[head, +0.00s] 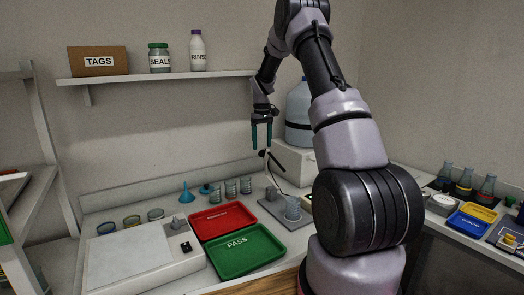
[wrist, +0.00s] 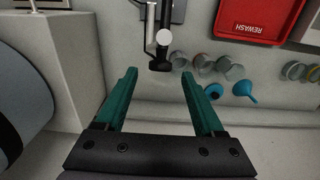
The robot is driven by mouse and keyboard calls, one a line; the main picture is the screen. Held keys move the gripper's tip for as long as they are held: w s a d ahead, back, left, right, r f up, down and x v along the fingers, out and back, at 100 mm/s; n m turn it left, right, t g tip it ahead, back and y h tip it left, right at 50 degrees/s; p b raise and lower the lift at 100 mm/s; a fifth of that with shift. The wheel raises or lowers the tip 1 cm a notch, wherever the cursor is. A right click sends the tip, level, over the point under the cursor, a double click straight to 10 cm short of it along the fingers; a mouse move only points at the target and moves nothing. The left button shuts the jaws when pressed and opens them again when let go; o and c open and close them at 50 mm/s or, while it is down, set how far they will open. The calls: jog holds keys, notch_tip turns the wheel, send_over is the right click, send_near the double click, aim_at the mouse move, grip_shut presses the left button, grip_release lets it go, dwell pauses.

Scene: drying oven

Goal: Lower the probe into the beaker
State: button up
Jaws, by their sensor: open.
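The probe stand has a grey base plate (head: 268,212) on the bench, a thin upright post and a dark clamp arm (head: 276,163) near its top. A thin pale cable or probe hangs from the arm toward the clear beaker (head: 292,208) on the base; its exact tip is too small to tell. My gripper (head: 261,144) is open and empty above the post, its teal fingers pointing down. In the wrist view the white-topped post with its black clamp head (wrist: 160,64) appears between and just beyond my open fingertips (wrist: 159,73). The beaker is not clear there.
A red REWASH tray (head: 223,221) and a green PASS tray (head: 243,250) lie left of the stand. Several small beakers (head: 231,189) and a blue funnel (head: 187,193) stand behind. A white box (head: 291,160) bearing a large bottle (head: 298,112) is close on the right.

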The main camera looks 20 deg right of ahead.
jog(key=shift+f, duration=1.7)
grip_shut()
